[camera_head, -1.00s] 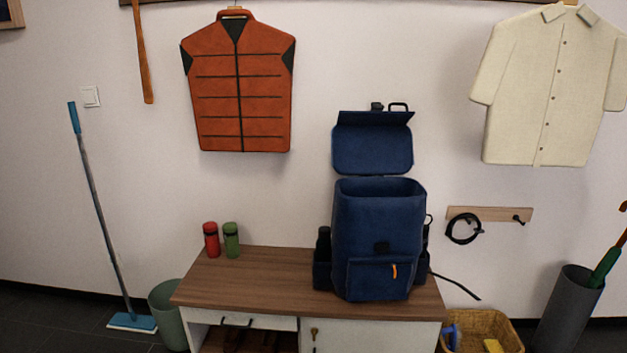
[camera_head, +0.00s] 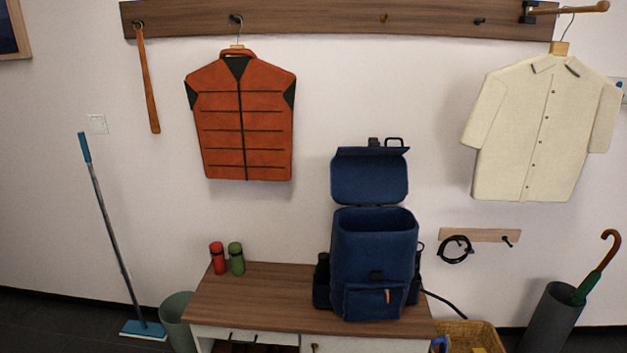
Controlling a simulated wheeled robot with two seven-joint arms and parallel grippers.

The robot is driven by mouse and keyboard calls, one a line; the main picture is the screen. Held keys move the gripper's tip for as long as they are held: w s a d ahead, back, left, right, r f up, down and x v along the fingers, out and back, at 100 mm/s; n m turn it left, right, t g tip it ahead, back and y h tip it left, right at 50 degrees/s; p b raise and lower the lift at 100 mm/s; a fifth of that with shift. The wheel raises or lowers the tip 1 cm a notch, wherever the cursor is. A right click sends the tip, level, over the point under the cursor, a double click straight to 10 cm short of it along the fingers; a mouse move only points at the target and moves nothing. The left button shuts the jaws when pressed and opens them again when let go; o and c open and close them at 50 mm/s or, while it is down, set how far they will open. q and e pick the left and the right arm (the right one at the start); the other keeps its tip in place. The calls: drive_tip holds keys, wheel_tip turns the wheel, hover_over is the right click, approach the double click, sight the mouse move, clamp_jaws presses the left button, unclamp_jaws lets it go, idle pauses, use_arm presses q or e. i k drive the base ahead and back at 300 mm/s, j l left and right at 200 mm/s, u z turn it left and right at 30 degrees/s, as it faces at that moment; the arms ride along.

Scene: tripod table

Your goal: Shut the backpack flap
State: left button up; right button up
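A dark blue backpack (camera_head: 373,250) stands upright on the right part of a wooden bench top. Its flap (camera_head: 369,179) is raised up behind the mouth, against the wall side, and the main opening (camera_head: 376,219) is uncovered. A dark bottle sits in the side pocket at the left. Neither of my grippers shows in the head view.
The bench (camera_head: 262,300) is clear left of the backpack, apart from a red bottle (camera_head: 218,258) and a green bottle (camera_head: 236,258). A basket (camera_head: 474,336), an umbrella stand (camera_head: 551,318), a bin (camera_head: 177,318) and a mop (camera_head: 108,230) stand around it. A vest (camera_head: 243,120) and shirt (camera_head: 540,130) hang above.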

sight(359, 175)
drive_tip(key=i+j+z, duration=0.2)
drive_tip(key=i, duration=0.3)
drive_tip(key=i+j+z, duration=0.25)
drive_tip(key=i, duration=0.3)
drive_tip(key=i+j+z, duration=0.2)
drive_tip(key=i+j, duration=0.2)
drive_tip(key=i, duration=0.05)
